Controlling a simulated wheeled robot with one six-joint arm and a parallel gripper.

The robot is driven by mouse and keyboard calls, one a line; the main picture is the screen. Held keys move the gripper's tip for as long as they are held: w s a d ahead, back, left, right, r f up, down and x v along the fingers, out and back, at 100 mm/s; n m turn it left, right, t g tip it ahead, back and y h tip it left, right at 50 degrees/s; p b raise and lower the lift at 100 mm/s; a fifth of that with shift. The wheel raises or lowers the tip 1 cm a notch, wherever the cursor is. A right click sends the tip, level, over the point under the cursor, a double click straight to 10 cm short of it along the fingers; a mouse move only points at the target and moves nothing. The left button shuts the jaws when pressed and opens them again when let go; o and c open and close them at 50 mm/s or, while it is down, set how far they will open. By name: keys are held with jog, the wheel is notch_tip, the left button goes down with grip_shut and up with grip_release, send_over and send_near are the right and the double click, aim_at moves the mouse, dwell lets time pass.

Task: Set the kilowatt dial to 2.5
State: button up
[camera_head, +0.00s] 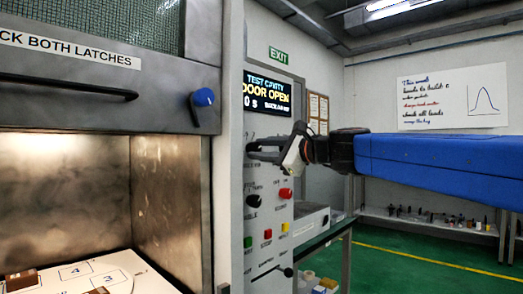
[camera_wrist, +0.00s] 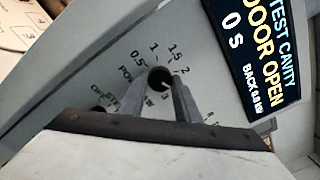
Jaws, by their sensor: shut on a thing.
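The kilowatt dial (camera_wrist: 160,76) is a small dark round knob on the grey control panel. In the wrist view, the printed marks 0.5, 1, 1.5 and 2 fan around its far side, and the label by it is partly covered by my fingers. I cannot make out where its pointer stands. My gripper (camera_wrist: 161,90) has one finger on each side of the knob and is shut on it. In the head view, my gripper (camera_head: 268,150) reaches the panel from the right below the display, and its fingers hide the dial there.
The display (camera_head: 267,95) reads DOOR OPEN and 0 s. Below my gripper are a black knob (camera_head: 253,201), a red knob (camera_head: 285,193) and several coloured buttons. The open lit cavity (camera_head: 165,190) is to the left, with a blue latch knob (camera_head: 203,97) above it.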

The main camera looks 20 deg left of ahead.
jog(key=shift+f+m, duration=0.15)
jog(key=shift+m, duration=0.25)
jog(key=o, duration=1)
jog(key=shift+o, duration=0.2)
jog(key=v, duration=1.7)
jog(key=shift+d, duration=0.25)
jog(key=shift+s, duration=0.1)
